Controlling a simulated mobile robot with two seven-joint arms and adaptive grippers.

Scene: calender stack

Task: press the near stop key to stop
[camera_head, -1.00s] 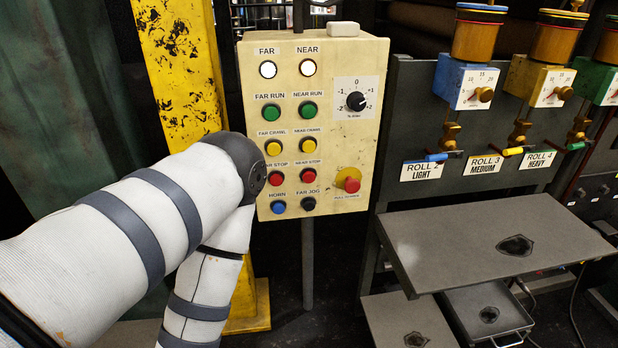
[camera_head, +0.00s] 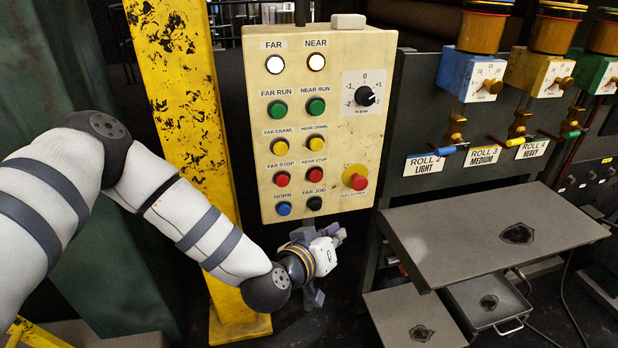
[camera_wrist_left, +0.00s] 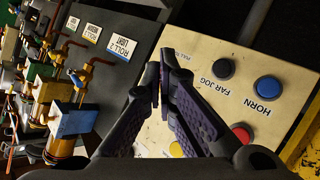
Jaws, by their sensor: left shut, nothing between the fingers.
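The near stop key (camera_head: 316,173) is a red round button on the cream control panel (camera_head: 340,140), right of the red far stop key (camera_head: 283,179). My left gripper (camera_head: 338,234) is low, just below the panel's bottom edge, apart from the key in the head view. In the left wrist view the fingers (camera_wrist_left: 162,84) are shut and empty in front of the panel. There the far stop key (camera_wrist_left: 241,133) shows partly, and the near stop key seems hidden behind the fingers. My right gripper is not in view.
The black far jog key (camera_head: 315,203) and blue horn key (camera_head: 284,209) sit below the stop keys. A red knob on yellow (camera_head: 356,180) is to the right. A yellow post (camera_head: 185,120) stands left; a grey shelf (camera_head: 450,230) juts out right.

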